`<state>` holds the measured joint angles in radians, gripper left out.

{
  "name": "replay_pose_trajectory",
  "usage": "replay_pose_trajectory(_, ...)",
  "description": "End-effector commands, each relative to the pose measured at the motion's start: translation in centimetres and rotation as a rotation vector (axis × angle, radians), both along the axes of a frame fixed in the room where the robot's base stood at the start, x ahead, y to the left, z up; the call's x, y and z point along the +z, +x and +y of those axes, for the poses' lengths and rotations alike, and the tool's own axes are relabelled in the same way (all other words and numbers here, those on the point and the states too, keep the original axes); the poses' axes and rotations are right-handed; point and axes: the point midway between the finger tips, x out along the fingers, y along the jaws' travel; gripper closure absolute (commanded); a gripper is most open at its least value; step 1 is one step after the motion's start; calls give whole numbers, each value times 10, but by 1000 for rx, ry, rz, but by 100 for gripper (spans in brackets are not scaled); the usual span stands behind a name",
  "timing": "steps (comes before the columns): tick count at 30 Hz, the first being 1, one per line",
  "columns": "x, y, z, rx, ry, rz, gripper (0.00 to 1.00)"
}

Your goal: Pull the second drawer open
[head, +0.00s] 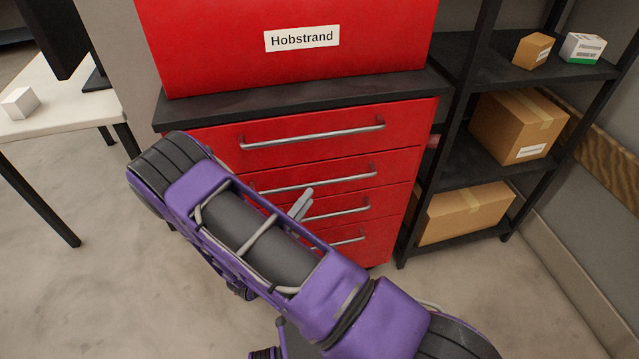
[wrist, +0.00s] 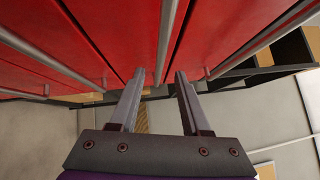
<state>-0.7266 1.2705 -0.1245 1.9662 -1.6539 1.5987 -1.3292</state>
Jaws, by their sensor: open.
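The red cabinet (head: 398,205) has several stacked drawers with silver bar handles. The second drawer's handle (head: 330,179) lies below the top drawer's handle (head: 315,133); all drawers look shut. My gripper (head: 306,196) is open in front of the cabinet, its fingers showing just below the second handle in the head view. In the wrist view, my gripper (wrist: 160,72) has one finger on each side of a middle handle (wrist: 168,35). This is probably the second drawer's handle. I cannot tell whether the fingers touch it. My arm hides the lower left drawer fronts.
Two more drawer handles (head: 338,210) (head: 340,242) lie below. A red case labelled Hobstrand (head: 220,55) stands on the cabinet's dark top. A black shelf (head: 470,160) with boxes stands close at right. A white table (head: 60,90) is at left. Floor in front is clear.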

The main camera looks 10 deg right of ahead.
Motion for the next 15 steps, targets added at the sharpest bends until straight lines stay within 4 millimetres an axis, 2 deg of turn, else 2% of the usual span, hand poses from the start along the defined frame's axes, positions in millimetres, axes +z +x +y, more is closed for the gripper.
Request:
replay_pose_trajectory(1, 1, 8, -9, -4, 1, -1, 53)
replay_pose_trajectory(6, 6, 29, -31, -4, 1, -2, 53)
replay_pose_trajectory(15, 10, 47, -48, -1, 0, -1, 53)
